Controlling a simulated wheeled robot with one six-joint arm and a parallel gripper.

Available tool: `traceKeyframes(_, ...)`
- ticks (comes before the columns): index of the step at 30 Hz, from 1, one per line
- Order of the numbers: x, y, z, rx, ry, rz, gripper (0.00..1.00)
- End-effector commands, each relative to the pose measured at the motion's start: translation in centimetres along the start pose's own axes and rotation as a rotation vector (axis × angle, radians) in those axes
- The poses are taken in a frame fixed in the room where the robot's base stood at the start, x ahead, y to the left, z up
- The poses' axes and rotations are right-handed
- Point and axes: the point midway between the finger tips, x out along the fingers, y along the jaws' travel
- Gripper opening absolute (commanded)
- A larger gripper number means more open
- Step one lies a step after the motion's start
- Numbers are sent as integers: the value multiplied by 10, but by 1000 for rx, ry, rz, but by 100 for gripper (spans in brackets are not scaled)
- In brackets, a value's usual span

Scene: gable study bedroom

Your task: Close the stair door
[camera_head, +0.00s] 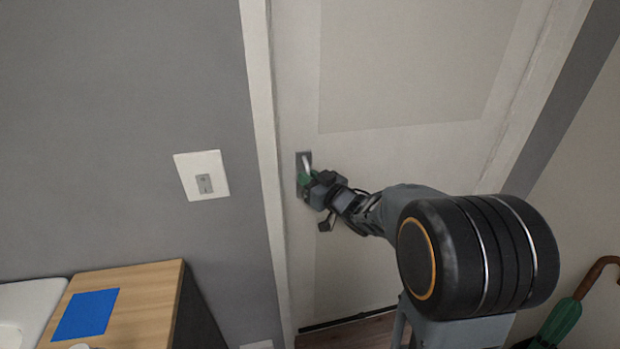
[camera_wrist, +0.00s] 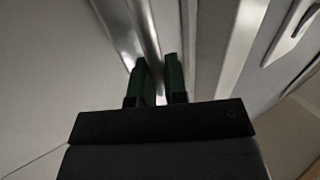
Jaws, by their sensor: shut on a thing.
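The pale panelled stair door (camera_head: 400,60) stands in its white frame (camera_head: 262,110) in the head view. It looks shut or nearly so; I cannot tell whether it is latched. Its metal handle (camera_head: 306,161) sits on a dark plate near the door's left edge. My gripper (camera_head: 304,181) is at the handle, its green fingers shut on it. In the wrist view the two green fingers (camera_wrist: 160,80) stand close together, with the shiny metal handle (camera_wrist: 151,45) running between them. The gripper hides part of the handle and plate.
A white switch plate (camera_head: 201,176) is on the grey wall left of the door. A wooden top with a blue sheet (camera_head: 86,314) stands at the lower left. A green umbrella (camera_head: 562,320) leans at the lower right.

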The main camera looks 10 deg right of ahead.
Motion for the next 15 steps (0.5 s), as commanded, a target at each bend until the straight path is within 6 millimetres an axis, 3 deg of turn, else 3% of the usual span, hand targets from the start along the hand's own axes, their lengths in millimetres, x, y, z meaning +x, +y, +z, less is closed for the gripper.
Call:
traceKeyframes(9, -2, -4, 5, 2, -11, -7, 0)
traceKeyframes(10, -2, -4, 5, 2, -11, -7, 16)
traceKeyframes(15, -1, -4, 4, 2, -9, -8, 33)
